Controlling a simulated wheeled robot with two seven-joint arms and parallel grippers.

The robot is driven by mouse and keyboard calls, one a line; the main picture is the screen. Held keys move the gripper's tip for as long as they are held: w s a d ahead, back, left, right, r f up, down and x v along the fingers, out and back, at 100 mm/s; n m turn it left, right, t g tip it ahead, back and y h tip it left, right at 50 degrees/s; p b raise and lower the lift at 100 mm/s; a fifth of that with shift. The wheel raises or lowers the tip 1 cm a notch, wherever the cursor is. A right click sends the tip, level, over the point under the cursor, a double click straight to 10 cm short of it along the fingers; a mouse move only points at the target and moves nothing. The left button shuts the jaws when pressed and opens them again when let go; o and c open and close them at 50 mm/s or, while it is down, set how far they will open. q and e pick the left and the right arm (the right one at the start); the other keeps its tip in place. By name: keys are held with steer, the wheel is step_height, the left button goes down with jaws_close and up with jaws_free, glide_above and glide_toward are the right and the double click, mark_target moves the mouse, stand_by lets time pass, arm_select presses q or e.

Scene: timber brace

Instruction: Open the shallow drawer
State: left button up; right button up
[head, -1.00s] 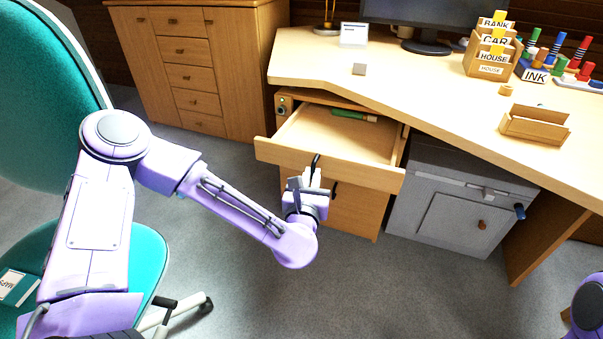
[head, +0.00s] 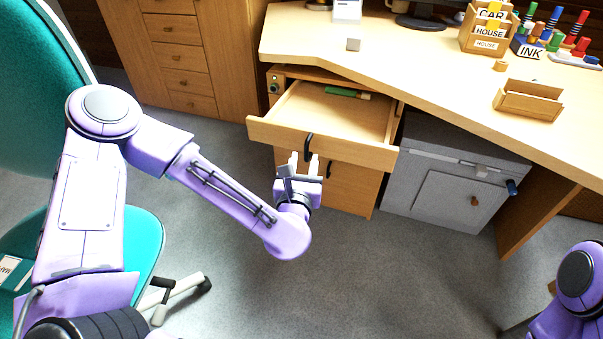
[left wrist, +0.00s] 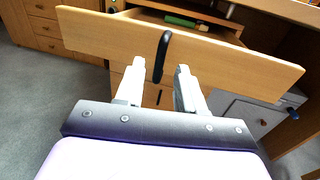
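The shallow drawer (head: 335,118) stands pulled out of the desk pedestal, with its inside showing. Its light wood front also shows in the left wrist view (left wrist: 225,60) with a dark upright handle (left wrist: 163,57). A green thing (head: 345,93) lies at the back of the drawer. My left gripper (head: 303,163) is open and empty just in front of the drawer front, below and apart from the handle (head: 308,146). In the left wrist view its two fingers (left wrist: 158,80) stand apart with the handle beyond them. My right gripper is out of view.
A cupboard door (head: 345,188) with a dark handle is below the drawer. A grey cabinet (head: 450,185) stands to its right under the desk top (head: 430,80). A teal chair (head: 145,245) is at left. The floor (head: 380,275) in front is clear.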

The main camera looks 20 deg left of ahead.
arm_select(q)
steer(key=v, duration=0.8)
steer(key=shift+p, duration=0.45)
steer(key=shift+s, duration=0.1)
